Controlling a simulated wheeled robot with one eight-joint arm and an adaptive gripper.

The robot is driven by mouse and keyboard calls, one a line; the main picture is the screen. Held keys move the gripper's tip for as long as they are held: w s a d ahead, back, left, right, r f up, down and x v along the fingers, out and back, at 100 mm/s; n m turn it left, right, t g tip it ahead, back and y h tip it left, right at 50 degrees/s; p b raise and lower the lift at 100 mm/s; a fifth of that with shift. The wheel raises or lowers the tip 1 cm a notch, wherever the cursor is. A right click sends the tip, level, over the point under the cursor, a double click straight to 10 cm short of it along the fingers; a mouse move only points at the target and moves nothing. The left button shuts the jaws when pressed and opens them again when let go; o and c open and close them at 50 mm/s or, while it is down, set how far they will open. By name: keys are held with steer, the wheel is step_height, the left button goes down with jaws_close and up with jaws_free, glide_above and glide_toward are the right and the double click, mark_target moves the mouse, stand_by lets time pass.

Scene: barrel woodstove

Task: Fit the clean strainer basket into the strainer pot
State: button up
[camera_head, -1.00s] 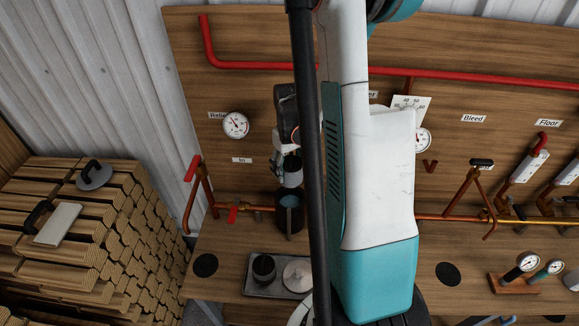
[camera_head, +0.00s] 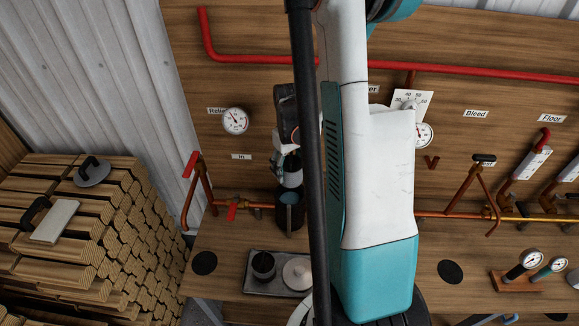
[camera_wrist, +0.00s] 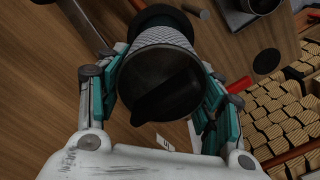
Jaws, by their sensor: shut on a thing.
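The clean strainer basket (camera_wrist: 163,80), a grey mesh cylinder with a dark open inside, is held between the two fingers of my gripper (camera_wrist: 160,95). In the head view my gripper (camera_head: 286,160) points down, and the basket (camera_head: 291,176) hangs at its tip. The strainer pot (camera_head: 289,213), a dark open cylinder on the copper pipe, stands directly below the basket. In the wrist view a dark round rim (camera_wrist: 160,18), likely the pot, shows behind the basket's far end. I cannot tell whether the basket's lower end touches or enters the pot.
A tray (camera_head: 262,288) on the bench holds a dark cup-like basket (camera_head: 263,265) and a pale round lid (camera_head: 297,272). A red-handled valve (camera_head: 235,210) sits left of the pot. A gauge (camera_head: 235,121) is on the board above. Stacked firewood (camera_head: 85,235) stands left.

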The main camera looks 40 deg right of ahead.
step_height(320, 180, down, 10)
steer(key=b, duration=0.9)
steer(key=shift+f, duration=0.15)
stand_by(4.2)
steer(key=o, duration=1.4)
steer(key=shift+r, duration=0.2)
steer(key=shift+r+p, duration=1.7)
steer(key=shift+r, duration=1.2)
steer(key=shift+r, duration=0.1)
